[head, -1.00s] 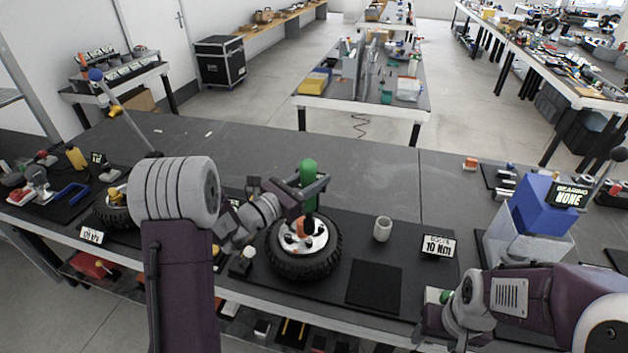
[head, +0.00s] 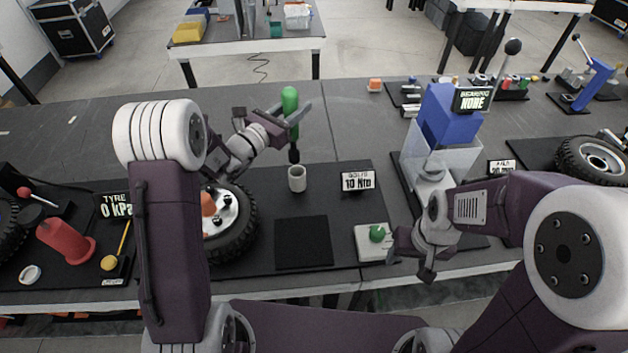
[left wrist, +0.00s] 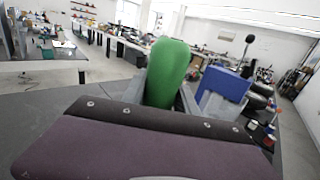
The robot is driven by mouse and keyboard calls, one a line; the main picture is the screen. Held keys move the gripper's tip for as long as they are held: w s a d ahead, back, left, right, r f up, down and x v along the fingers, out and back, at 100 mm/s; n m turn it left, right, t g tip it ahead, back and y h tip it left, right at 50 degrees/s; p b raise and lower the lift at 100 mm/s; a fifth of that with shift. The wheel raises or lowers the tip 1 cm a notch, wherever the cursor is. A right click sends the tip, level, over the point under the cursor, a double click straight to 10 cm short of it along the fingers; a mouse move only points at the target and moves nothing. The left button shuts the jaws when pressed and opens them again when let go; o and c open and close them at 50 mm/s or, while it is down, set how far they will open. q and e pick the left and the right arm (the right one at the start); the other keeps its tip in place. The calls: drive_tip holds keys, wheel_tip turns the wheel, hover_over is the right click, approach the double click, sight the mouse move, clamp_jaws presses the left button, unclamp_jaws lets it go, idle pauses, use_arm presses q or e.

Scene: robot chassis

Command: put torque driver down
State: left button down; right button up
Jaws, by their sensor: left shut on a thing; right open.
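My left gripper (head: 284,115) is shut on the torque driver (head: 290,101), which has a green handle and a dark shaft pointing down. The driver's lower tip is just above a small pale cup (head: 297,178); I cannot tell whether it enters the cup. In the left wrist view the green handle (left wrist: 170,72) stands up behind my gripper body. My right gripper (head: 408,252) is open beside a pale block with a green knob (head: 377,233) and appears empty.
A wheel (head: 236,222) lies left of the cup, partly hidden by my left arm. A black square pad (head: 302,242) lies in front of the cup. A "10 Nm" sign (head: 357,181) stands to its right. A blue-topped bearing bin (head: 448,118) stands further right.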

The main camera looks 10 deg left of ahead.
sight(295, 143)
use_arm(q)
drive_tip(key=shift+s+d+f, duration=0.3)
drive_tip(key=shift+s+f, duration=0.15)
drive_tip(key=f, duration=0.9)
drive_tip(key=shift+w+f, duration=0.2)
drive_tip(key=shift+f, duration=0.2)
drive_tip(key=shift+s+b, duration=0.1)
drive_tip(key=shift+b, duration=0.2)
